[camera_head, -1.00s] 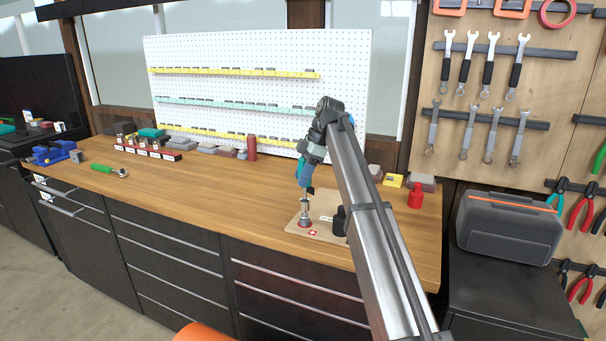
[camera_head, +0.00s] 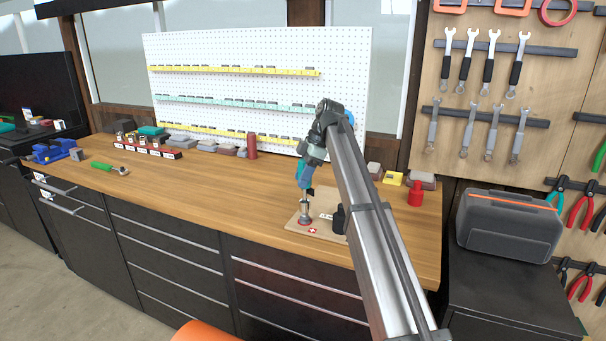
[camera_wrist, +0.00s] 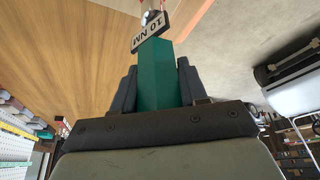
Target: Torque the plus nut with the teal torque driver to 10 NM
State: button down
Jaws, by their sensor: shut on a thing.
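My gripper (camera_head: 304,187) is over the left part of a light wooden board (camera_head: 322,231) on the bench, in the head view. It is shut on the teal torque driver (camera_wrist: 160,75), whose teal body sits between both fingers in the wrist view. A white "10 NM" label (camera_wrist: 152,31) is on the driver beyond the fingertips. The driver points down at a grey metal post with a red base (camera_head: 304,220). A red mark with a white plus (camera_head: 312,231) lies on the board's front edge beside it. The nut is too small to make out, and I cannot tell whether the tip touches it.
A black cylindrical thing (camera_head: 339,220) stands on the board to the right, partly behind my arm. A red bottle (camera_head: 416,194) is farther right. A green-handled tool (camera_head: 102,166) and a blue vise (camera_head: 52,152) are at the left. The middle of the bench is clear.

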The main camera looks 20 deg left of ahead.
jog(key=shift+f, duration=0.75)
jog(key=shift+s+m+t, duration=0.1)
jog(key=shift+m+t, duration=0.3)
jog(key=shift+m, duration=0.6)
jog(key=m+t, duration=0.1)
jog(key=m, duration=0.3)
jog(key=shift+y, duration=0.4)
jog(key=m+t, duration=0.1)
jog(key=m, duration=0.1)
jog(key=m+t, duration=0.1)
jog(key=m, duration=0.1)
jog(key=m+t, duration=0.1)
jog(key=m, duration=0.1)
jog(key=shift+w+m+h, duration=0.3)
jog(key=shift+w+m, duration=0.1)
jog(key=shift+s+n+g, duration=0.1)
jog(key=shift+n+g, duration=0.4)
jog(key=shift+n, duration=1)
jog(key=shift+r, duration=0.15)
